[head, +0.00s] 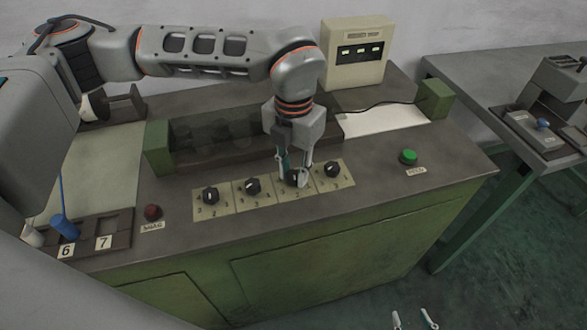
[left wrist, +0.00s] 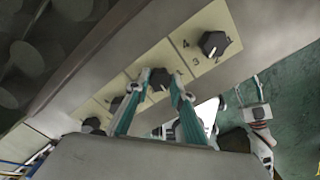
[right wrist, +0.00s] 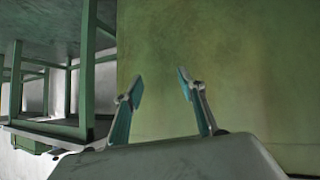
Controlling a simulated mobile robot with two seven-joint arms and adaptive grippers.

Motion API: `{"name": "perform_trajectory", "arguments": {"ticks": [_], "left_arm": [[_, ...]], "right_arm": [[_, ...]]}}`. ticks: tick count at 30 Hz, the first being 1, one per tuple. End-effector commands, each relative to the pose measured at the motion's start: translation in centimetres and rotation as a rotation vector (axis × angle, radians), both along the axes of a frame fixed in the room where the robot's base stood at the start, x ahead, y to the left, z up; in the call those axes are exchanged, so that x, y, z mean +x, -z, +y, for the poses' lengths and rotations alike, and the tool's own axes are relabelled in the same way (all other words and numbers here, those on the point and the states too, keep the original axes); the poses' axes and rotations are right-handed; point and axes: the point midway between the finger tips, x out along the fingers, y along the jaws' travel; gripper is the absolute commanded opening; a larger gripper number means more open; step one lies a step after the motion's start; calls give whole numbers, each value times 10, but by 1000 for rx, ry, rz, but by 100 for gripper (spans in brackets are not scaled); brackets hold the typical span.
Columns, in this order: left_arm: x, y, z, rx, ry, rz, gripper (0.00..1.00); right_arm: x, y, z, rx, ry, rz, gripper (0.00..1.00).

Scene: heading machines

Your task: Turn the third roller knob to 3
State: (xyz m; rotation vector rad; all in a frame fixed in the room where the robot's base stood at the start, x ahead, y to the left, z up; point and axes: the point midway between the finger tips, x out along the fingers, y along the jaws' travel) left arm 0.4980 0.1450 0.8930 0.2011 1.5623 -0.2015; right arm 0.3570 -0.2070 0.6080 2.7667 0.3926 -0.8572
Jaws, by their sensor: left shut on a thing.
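Four-way dial plates carry a row of black roller knobs on the grey machine top. The third knob from the left (head: 294,179) sits between the fingers of my left gripper (head: 293,174), which is shut on it from above. In the left wrist view the knob (left wrist: 159,79) shows between the teal fingertips (left wrist: 160,86), with a pale pointer mark on it; its numbers are mostly hidden, so I cannot tell its setting. The fourth knob (head: 333,169) is just right of the gripper. My right gripper (head: 413,316) is open and empty, low in front of the green cabinet.
The first knob (head: 210,195) and second knob (head: 253,186) stand to the left. A red button (head: 152,212) and a green button (head: 408,157) flank the row. A display box (head: 357,53) stands behind. A side table (head: 465,85) is at right.

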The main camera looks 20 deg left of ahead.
Motion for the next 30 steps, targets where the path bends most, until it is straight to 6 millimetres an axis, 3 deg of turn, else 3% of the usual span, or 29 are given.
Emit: {"name": "perform_trajectory", "arguments": {"ticks": [30], "left_arm": [[1, -3, -1, 0, 833, -5, 1]], "right_arm": [[-3, -22, 5, 19, 1, 3, 40]]}}
